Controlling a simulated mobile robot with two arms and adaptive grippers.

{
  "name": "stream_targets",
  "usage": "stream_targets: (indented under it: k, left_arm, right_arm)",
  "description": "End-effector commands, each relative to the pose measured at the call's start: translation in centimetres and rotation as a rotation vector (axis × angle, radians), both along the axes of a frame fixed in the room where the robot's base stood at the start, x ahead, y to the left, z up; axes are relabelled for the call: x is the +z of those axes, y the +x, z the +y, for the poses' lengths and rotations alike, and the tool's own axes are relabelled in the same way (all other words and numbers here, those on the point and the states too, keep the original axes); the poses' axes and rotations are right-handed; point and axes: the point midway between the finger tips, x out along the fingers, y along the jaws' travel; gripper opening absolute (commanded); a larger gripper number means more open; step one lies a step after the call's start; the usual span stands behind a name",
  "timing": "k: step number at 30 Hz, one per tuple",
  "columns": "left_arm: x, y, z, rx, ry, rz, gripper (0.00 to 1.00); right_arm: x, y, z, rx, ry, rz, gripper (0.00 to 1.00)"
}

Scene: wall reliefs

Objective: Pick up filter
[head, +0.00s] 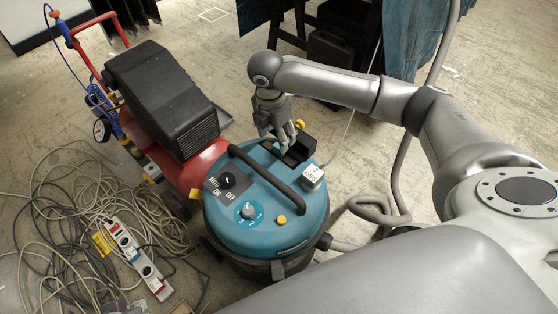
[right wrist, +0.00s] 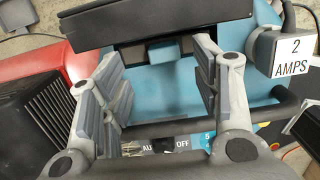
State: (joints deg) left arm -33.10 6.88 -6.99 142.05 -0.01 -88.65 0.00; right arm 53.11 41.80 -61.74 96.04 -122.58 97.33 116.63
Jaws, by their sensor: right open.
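My right gripper (head: 284,142) points down over the back of the teal vacuum's lid (head: 262,172). In the right wrist view the fingers of the right gripper (right wrist: 160,75) are spread apart with nothing between them. A black housing with a recess (head: 297,148) sits on the lid close by the fingers. In the right wrist view a wide dark panel (right wrist: 155,20) lies beyond the fingertips, with a small blue-grey block (right wrist: 165,54) below it. I cannot tell which of these parts is the filter. My left gripper is not in view.
A black handle (head: 268,180) arches over the lid. A grey plug box marked "2 AMPS" (head: 312,177) sits right of the housing. A red machine with a black cover (head: 160,95) stands at left. Tangled cables and a power strip (head: 135,255) cover the floor at lower left.

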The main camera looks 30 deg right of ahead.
Motion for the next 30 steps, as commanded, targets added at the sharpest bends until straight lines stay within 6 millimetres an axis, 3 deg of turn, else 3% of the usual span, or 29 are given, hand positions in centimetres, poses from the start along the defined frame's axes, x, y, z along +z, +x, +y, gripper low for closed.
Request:
stream_targets:
  k: [10, 21, 30]
  left_arm:
    - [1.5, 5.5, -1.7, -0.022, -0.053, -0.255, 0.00]
    - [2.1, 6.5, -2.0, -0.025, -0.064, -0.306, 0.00]
    - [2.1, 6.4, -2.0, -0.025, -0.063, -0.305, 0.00]
  right_arm:
    - [-4.1, -0.4, -0.3, 0.000, -0.001, 0.002, 0.57]
    - [-4.7, -0.4, -0.4, 0.000, 0.000, 0.001, 0.57]
    - [-4.7, -0.4, -0.3, 0.000, 0.001, 0.001, 0.20]
